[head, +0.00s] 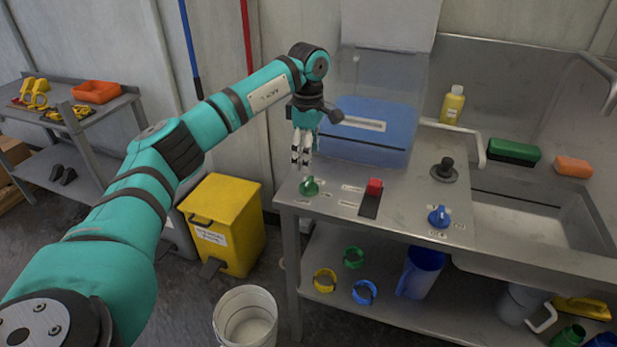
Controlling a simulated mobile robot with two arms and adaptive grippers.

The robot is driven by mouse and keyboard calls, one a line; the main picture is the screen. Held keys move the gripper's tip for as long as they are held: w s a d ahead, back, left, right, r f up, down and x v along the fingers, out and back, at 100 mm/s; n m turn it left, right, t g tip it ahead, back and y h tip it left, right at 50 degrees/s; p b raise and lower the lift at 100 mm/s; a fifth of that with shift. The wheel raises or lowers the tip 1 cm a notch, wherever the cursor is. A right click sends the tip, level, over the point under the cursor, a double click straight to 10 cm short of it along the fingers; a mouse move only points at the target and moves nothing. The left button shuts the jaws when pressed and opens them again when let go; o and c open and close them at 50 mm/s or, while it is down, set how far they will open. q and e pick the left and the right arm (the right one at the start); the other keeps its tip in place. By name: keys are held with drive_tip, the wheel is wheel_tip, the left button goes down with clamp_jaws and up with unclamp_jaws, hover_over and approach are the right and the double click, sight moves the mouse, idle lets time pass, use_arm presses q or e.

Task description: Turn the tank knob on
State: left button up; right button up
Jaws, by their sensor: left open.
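My left gripper (301,163) points down from the end of my teal arm, just above the left end of the metal counter (325,205). It is open and looks empty. A green knob (309,187) sits on the counter just below the fingertips; a gap seems to show between them. A blue knob (438,216) is on the counter's right part, near the sink. A transparent tank (376,128) with blue contents stands at the back of the counter. The labels by the knobs are too small to read. My right gripper is not in view.
A red switch (374,187) and a black knob (446,169) sit on the counter. A yellow bottle (453,104), green sponge (513,151) and orange sponge (573,167) are near the sink (540,222). A yellow bin (232,225) and white bucket (246,316) stand on the floor.

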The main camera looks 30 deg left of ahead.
sight(308, 181)
use_arm(q)
wheel_tip(308, 181, down, 6)
drive_tip(key=shift+f, duration=0.2)
drive_tip(key=shift+d+f+p, duration=0.1)
drive_tip(key=shift+f+p, duration=0.2)
drive_tip(key=shift+f, duration=0.4)
drive_tip(key=shift+c, duration=0.4)
drive_tip(key=c, duration=1.1)
